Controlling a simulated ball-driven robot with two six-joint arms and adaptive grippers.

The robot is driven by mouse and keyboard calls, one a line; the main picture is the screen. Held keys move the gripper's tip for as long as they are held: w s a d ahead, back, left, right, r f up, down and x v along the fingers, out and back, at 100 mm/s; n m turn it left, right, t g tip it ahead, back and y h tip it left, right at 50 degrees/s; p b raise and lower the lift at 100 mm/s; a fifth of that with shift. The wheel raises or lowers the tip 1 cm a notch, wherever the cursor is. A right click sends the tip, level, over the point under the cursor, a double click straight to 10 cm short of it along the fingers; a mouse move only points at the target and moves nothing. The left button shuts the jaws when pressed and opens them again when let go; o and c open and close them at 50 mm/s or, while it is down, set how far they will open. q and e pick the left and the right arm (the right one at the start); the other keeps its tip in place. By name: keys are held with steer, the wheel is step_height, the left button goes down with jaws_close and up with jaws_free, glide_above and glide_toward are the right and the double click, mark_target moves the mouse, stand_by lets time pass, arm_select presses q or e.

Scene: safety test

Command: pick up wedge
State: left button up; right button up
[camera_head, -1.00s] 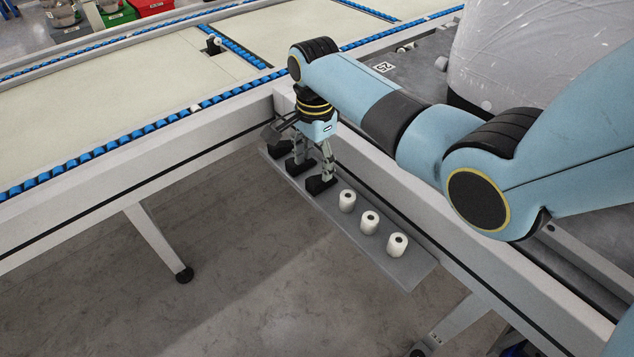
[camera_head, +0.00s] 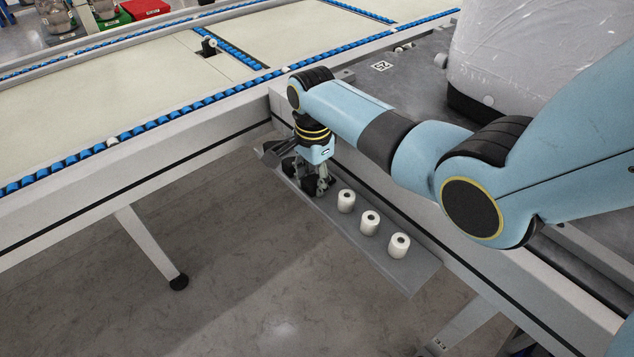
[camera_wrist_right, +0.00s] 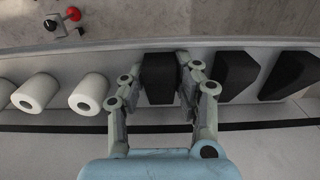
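Black wedges stand in a row on the narrow grey shelf (camera_head: 410,275) along the table's side. One wedge (camera_wrist_right: 158,78) is between the fingers of my right gripper (camera_wrist_right: 160,72) in the right wrist view, with a finger against each side. It stays in line with the other black wedges (camera_wrist_right: 236,72), at shelf level. In the head view my right gripper (camera_head: 310,178) points down over the shelf, and its fingers partly hide the wedges. My left gripper is not in view.
Several white cylinders (camera_head: 370,223) stand on the same shelf beside the gripper. A conveyor with blue rollers (camera_head: 60,160) lies to the left. A large wrapped load (camera_head: 540,60) is at upper right. Open floor (camera_head: 180,230) lies in front of the shelf.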

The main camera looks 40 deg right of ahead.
jaws_close()
